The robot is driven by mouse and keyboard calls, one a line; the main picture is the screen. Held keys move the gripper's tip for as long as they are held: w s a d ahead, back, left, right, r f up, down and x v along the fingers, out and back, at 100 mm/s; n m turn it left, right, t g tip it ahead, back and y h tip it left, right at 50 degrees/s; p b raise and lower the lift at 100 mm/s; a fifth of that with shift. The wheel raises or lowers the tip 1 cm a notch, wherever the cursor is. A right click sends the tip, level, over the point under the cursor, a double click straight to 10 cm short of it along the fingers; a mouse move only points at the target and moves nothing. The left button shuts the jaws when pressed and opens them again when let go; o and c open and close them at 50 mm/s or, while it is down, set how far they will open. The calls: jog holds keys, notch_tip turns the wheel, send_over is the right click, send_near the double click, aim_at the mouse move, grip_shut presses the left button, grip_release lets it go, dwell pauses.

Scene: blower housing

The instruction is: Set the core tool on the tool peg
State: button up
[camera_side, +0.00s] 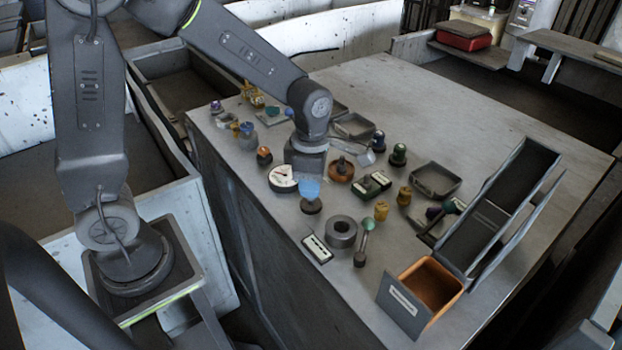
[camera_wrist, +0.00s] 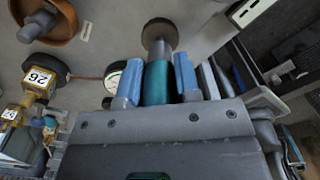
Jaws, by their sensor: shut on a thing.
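My gripper (camera_side: 309,188) is over the near-left part of the bench with its blue fingers pointing down. In the wrist view the fingers (camera_wrist: 158,62) are shut on a teal cylindrical part (camera_wrist: 157,84), which I take to be the core tool. A grey stem and a dark round disc (camera_wrist: 160,28) lie beyond its end. The disc also shows just below the fingers in the side view (camera_side: 311,207). I cannot tell whether this disc is the tool's end or the tool peg's base, nor whether they touch. The fingers hide much of the tool.
A white dial gauge (camera_side: 283,178) and an orange-brown cup (camera_side: 340,171) stand close by. A grey ring (camera_side: 340,232), a labelled block (camera_side: 317,249) and a green-topped rod (camera_side: 367,226) are nearer the front edge. An orange bin (camera_side: 443,268) is at right.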

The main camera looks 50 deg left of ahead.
jog(key=shift+f, duration=0.9)
jog(key=o, duration=1.4)
jog(key=shift+r, duration=0.1)
jog(key=shift+r, duration=3.65)
